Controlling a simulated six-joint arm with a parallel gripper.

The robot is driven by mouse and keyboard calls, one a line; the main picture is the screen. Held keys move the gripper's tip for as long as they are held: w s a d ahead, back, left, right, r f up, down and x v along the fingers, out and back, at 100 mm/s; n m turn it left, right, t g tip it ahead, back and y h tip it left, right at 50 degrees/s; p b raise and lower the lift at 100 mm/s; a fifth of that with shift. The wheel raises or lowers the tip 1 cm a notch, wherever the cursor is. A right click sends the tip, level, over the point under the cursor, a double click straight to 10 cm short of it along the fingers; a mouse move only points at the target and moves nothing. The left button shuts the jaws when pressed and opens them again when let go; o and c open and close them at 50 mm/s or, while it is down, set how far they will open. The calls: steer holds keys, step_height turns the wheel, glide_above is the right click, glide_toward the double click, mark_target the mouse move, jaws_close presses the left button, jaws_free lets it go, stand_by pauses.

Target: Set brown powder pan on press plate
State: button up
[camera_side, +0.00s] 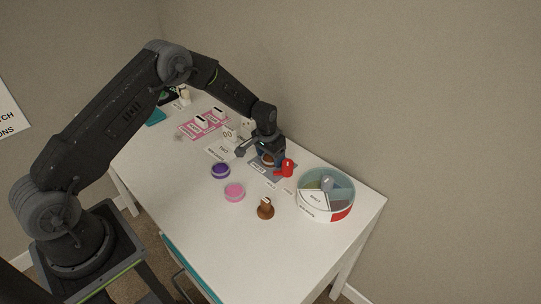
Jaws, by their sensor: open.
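A red piece (285,168) stands at the plate's right side.
A divided round tray (326,194) is at right. A pink mat (203,125) with white cards lies behind. The table's front right is clear.

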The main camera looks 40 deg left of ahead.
step_height(320, 180, up, 13)
steer(key=s, duration=0.2)
step_height(320, 180, up, 11)
steer(key=t, duration=0.1)
glide_above(266, 161)
steer(key=s+d, duration=0.2)
steer(key=s, duration=0.4)
steer(key=s+d+r+t, duration=0.1)
steer(key=s+d+r, duration=0.2)
steer(key=s+r, duration=0.55)
steer(key=s+d+t, duration=0.2)
steer(key=s, duration=1.6)
steer(key=shift+s+r, duration=0.15)
steer(key=shift+r, duration=0.15)
steer(key=shift+c, duration=0.4)
